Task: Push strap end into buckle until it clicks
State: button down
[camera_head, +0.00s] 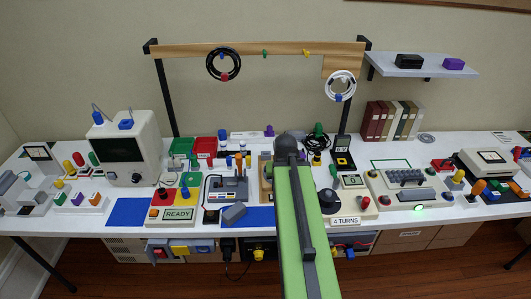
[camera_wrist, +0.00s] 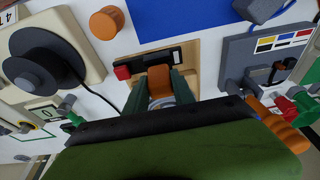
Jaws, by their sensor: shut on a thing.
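In the wrist view, my gripper (camera_wrist: 163,76) is shut on a brown-orange strap end (camera_wrist: 160,80), one dark green finger on each side. The strap end's far edge is at or close to a black buckle-like housing (camera_wrist: 150,57). I cannot tell whether it is inside. A red block (camera_wrist: 122,73) sits at the left end of this housing. Both lie on a tan wooden board (camera_wrist: 142,52).
A grey joystick unit (camera_wrist: 265,65) stands right. An orange knob (camera_wrist: 103,22) and blue mat (camera_wrist: 175,15) lie beyond.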

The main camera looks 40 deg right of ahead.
jog(key=shift+f+b, duration=0.5)
jog(key=c, duration=1)
grip_release()
jog(key=shift+o, duration=0.2)
jog(key=shift+c, duration=0.5)
jog(key=shift+c, duration=1)
jog(key=shift+r, duration=0.15)
notch_tip(320, 180, up, 7)
jog(key=p, duration=0.7)
